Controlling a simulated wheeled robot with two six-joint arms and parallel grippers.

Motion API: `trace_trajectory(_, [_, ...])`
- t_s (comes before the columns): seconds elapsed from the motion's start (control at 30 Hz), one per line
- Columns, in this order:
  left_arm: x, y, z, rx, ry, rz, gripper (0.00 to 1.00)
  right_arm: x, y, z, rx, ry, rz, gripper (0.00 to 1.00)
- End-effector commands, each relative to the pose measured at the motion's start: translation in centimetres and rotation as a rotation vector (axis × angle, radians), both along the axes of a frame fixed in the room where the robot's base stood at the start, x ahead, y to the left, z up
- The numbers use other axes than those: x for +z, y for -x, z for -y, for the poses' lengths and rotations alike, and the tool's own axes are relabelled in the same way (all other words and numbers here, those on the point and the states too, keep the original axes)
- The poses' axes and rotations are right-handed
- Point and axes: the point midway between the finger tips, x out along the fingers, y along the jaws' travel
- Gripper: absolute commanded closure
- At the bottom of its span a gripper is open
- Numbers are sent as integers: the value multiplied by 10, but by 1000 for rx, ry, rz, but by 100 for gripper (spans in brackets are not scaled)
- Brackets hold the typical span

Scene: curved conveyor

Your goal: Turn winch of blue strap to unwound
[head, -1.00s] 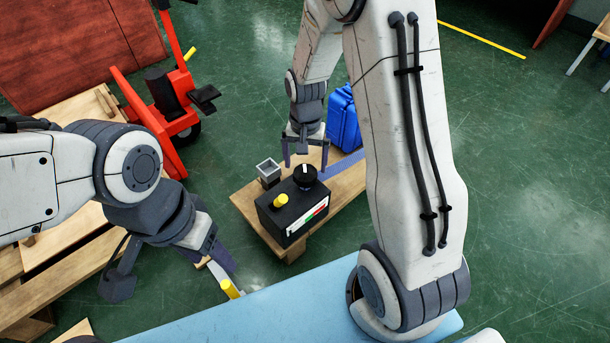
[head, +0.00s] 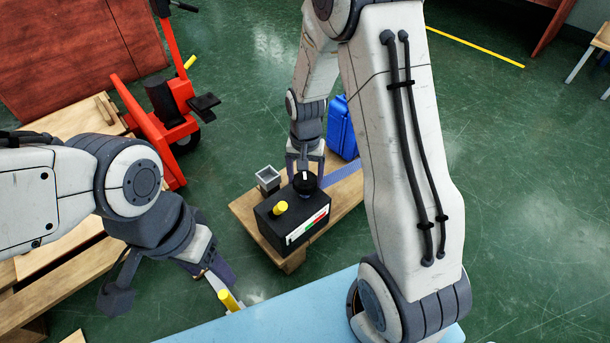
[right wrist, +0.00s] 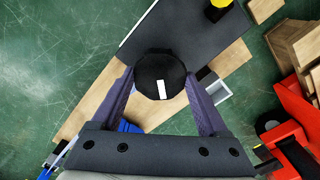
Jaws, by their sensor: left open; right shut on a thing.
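A black box (head: 268,225) stands on a wooden bench. On its top is a round black winch knob (head: 305,184) with a white mark, and a yellow button (head: 280,208). A blue strap (head: 338,176) runs from behind the knob along the bench toward a blue case (head: 342,128). My right gripper (head: 304,170) is shut on the knob from above. In the right wrist view the knob (right wrist: 160,72) sits between the two fingers, its white mark pointing down the picture.
A small grey open-topped holder (head: 268,179) stands beside the box. A red cart (head: 175,135) and wooden pallets (head: 60,285) are at the left.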

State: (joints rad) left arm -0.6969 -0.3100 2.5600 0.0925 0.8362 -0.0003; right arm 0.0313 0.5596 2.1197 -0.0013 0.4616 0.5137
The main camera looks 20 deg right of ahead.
Motion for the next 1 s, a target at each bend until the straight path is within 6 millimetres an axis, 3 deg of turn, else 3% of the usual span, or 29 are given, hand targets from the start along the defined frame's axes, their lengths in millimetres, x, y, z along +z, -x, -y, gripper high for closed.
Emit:
trace_trajectory(0.6, [56,0,0,0,0,0,40,4,1,0,364,-1,-4,78])
trace_trajectory(1.0, [72,0,0,0,0,0,40,1,0,0,517,-1,-2,78])
